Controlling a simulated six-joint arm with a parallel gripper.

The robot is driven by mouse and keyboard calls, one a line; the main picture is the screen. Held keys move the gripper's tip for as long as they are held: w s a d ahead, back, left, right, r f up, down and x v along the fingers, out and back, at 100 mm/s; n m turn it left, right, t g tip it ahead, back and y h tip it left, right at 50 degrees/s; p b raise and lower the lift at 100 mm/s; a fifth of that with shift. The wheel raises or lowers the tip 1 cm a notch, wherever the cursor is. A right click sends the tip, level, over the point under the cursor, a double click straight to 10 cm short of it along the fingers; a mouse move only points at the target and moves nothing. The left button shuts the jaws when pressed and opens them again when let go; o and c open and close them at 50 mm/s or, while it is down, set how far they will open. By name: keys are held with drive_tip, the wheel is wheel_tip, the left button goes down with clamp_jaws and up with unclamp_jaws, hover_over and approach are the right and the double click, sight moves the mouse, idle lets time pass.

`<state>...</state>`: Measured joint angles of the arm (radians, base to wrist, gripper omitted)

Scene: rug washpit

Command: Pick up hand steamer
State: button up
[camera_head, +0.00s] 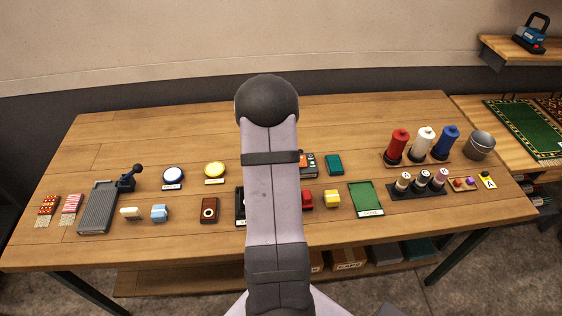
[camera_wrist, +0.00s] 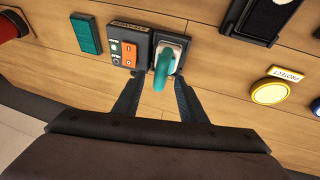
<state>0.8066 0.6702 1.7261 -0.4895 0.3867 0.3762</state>
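My gripper (camera_wrist: 158,80) is open, with one dark finger on each side of the handle and a visible gap on both sides. I cannot tell whether the fingers are at the handle's height. In the head view my own arm hides this tool and my gripper.
An orange-and-black control box (camera_wrist: 128,48) sits close beside the tool, with a teal block (camera_wrist: 86,33) beyond it. A yellow round pad (camera_wrist: 269,91) lies to the right. A blue tool with a black handle (camera_head: 530,38) stands on the shelf. Thread cones (camera_head: 424,142) stand at right.

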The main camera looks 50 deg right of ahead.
drive_tip(key=shift+d+f, duration=0.2)
drive_tip(key=shift+f, duration=0.2)
drive_tip(key=shift+c, duration=0.7)
clamp_jaws()
drive_tip(key=shift+w, duration=0.1)
idle(0.4)
